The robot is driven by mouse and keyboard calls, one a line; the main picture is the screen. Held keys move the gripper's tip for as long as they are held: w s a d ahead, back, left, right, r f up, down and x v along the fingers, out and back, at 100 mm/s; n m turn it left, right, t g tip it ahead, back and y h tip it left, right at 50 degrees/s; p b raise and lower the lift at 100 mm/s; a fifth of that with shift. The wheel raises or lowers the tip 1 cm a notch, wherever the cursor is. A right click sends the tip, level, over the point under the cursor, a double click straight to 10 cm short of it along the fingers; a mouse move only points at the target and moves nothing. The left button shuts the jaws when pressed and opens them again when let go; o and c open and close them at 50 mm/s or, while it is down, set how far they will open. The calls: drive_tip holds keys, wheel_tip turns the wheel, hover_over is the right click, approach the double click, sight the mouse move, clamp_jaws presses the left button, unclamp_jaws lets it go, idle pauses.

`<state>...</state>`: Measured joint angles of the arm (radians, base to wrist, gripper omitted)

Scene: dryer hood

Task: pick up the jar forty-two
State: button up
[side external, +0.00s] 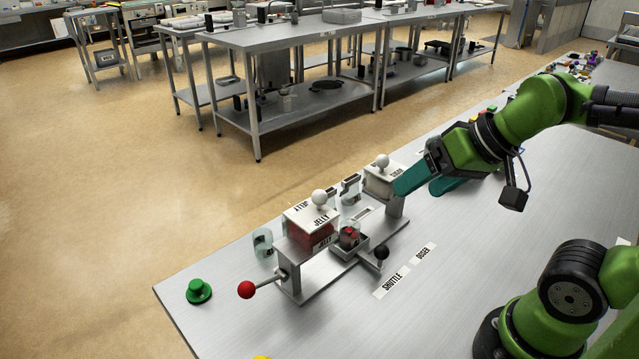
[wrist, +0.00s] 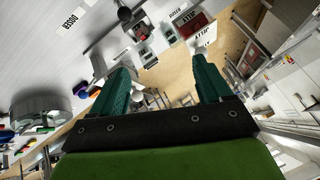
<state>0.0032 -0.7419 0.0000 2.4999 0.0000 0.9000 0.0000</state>
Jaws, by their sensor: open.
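A small clear jar (side external: 262,242) stands at the left end of the metal dosing stand, partly hidden behind it; dark marks on its label are too small to read surely. Another clear jar (side external: 350,236) with red contents sits in the shuttle tray in front of the JELLY box. More small labelled containers (side external: 350,188) stand behind the stand; I cannot tell which one is forty-two. My gripper (side external: 416,188) is open and empty, above the table near the stand's right end. In the wrist view its teal fingers (wrist: 163,68) are spread apart with nothing between them.
The white JELLY box (side external: 312,218) and a second white box (side external: 382,182) top the stand. A red-ball lever (side external: 247,290) and black-ball lever (side external: 381,253) stick out. A green button (side external: 199,291) is at left.

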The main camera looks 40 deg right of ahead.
drive_tip(key=w+d+f+n+g, duration=0.2)
drive_tip(key=w+f+n+g, duration=0.15)
drive_tip(key=w, duration=0.55)
drive_tip(key=n+g+h, duration=0.1)
drive_tip(key=n+g, duration=0.2)
drive_tip(key=n, duration=0.4)
hover_over(351, 225)
drive_tip(key=s+d, duration=0.1)
drive_tip(key=d, duration=0.1)
drive_tip(key=shift+n+t, duration=0.25)
drive_tip(key=f, duration=0.7)
drive_tip(key=a+f, duration=0.1)
drive_tip(key=f, duration=0.3)
drive_tip(key=shift+w+a+f, duration=0.1)
drive_tip(key=shift+w+f, duration=0.1)
drive_tip(key=shift+w, duration=0.2)
drive_tip(key=f, duration=0.2)
drive_tip(key=a+f, duration=0.1)
drive_tip(key=f, duration=0.2)
drive_tip(key=shift+w+f, duration=0.15)
drive_tip(key=shift+f, duration=0.1)
drive_tip(key=c, duration=1.1)
